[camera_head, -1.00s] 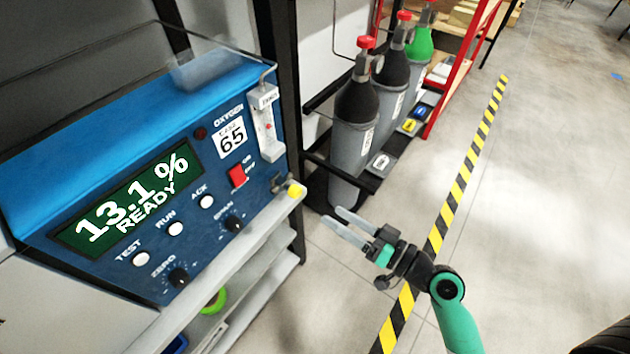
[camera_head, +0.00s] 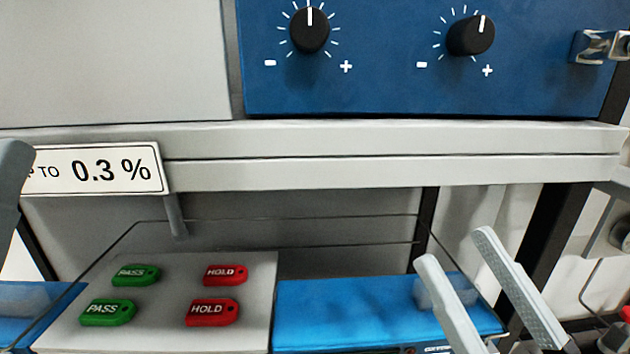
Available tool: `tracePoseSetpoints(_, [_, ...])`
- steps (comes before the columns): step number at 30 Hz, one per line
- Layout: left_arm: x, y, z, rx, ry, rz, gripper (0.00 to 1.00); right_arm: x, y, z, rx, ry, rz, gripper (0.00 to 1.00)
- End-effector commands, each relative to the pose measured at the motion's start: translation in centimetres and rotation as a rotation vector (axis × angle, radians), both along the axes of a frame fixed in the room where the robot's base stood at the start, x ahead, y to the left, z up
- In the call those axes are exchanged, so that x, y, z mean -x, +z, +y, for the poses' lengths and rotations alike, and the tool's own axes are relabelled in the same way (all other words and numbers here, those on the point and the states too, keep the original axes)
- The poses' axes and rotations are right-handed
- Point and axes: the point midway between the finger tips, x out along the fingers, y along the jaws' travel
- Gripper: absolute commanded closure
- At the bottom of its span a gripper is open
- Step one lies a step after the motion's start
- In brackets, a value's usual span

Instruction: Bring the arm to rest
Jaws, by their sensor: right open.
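My right gripper (camera_head: 455,250) comes in at the bottom right with its two pale grey fingers apart and nothing between them. It is in front of the blue surface below the shelf and below the analyser (camera_head: 390,85). Only the lower part of the analyser's blue front shows, with two black knobs marked minus and plus. A grey rounded piece (camera_head: 10,185) at the left edge looks like a finger of my left gripper. It is cut off by the frame, so its opening cannot be judged.
A light shelf edge (camera_head: 400,140) crosses the view, with a "0.3 %" sign (camera_head: 110,170) at its left. Below, a grey panel (camera_head: 155,300) holds green PASS tags (camera_head: 135,275) and red HOLD tags (camera_head: 225,275). Blue surfaces (camera_head: 350,310) lie either side. A dark post (camera_head: 550,235) stands at right.

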Motion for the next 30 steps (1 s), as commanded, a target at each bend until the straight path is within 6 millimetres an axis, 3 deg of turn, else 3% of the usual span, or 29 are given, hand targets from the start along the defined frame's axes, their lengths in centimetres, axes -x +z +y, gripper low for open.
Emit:
tracePoseSetpoints(1, [0.0, 1.3, 0.0, 0.000, 0.000, 0.000, 0.50, 0.9, 4.2, 0.5, -0.002, -0.019, -0.062, 0.33])
tracePoseSetpoints(5, [0.0, 2.3, 0.0, 0.000, 0.000, 0.000, 0.50, 3.3, 11.4, -0.6, -0.050, -0.137, -0.187, 0.33])
tracePoseSetpoints(6, [0.0, 1.9, 0.0, 0.000, 0.000, 0.000, 0.50, 3.7, 12.1, -2.2, -0.078, -0.206, -0.202, 0.33])
tracePoseSetpoints(8, [0.0, 1.7, 0.0, 0.000, 0.000, 0.000, 0.50, 3.1, 11.3, -4.5, -0.129, -0.298, -0.168, 0.33])
tracePoseSetpoints(10, [-0.1, 5.8, 0.0, 0.000, 0.000, 0.004, 0.50, 2.9, 15.4, -4.5, -0.152, -0.275, -0.155, 0.33])
tracePoseSetpoints(17, [0.0, 15.0, 0.0, 0.000, 0.000, 0.000, 0.50, 2.8, 24.4, -4.5, -0.148, -0.276, -0.154, 0.33])
tracePoseSetpoints(27, [0.0, 31.8, 0.0, 0.000, 0.000, 0.000, 0.50, 2.8, 41.1, -4.5, -0.147, -0.276, -0.154, 0.33])
tracePoseSetpoints(30, [0.0, 36.0, 0.0, 0.000, 0.000, 0.000, 0.50, 2.8, 45.3, -4.5, -0.146, -0.276, -0.153, 0.33])
